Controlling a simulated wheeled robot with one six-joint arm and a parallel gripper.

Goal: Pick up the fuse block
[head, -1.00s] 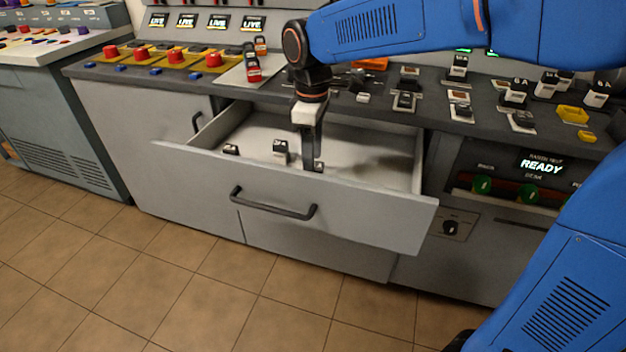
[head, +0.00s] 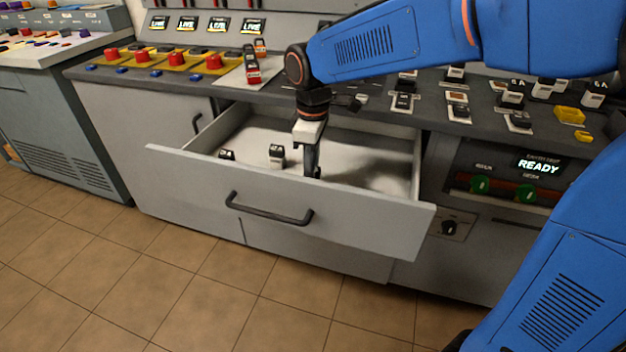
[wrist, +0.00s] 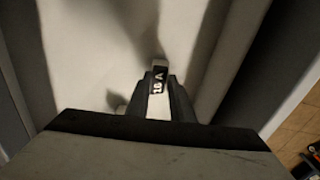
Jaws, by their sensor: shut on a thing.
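My gripper (head: 312,160) reaches down into the open drawer (head: 290,200) in the head view. In the wrist view the gripper (wrist: 162,100) is shut on a fuse block (wrist: 159,75), white with a black label that seems to read 16 A. In the head view this block is hidden by the fingers and the drawer front. Two other fuse blocks, white and black, are in the drawer to the left: one (head: 277,154) nearer the gripper, one (head: 227,155) by the left end. Whether the held block touches the drawer floor I cannot tell.
The drawer front with its dark handle (head: 268,209) stands out from the grey cabinet. On the counter above are red buttons (head: 213,62), several fuse blocks (head: 512,92) and a yellow tray (head: 570,115). The right part of the drawer is clear.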

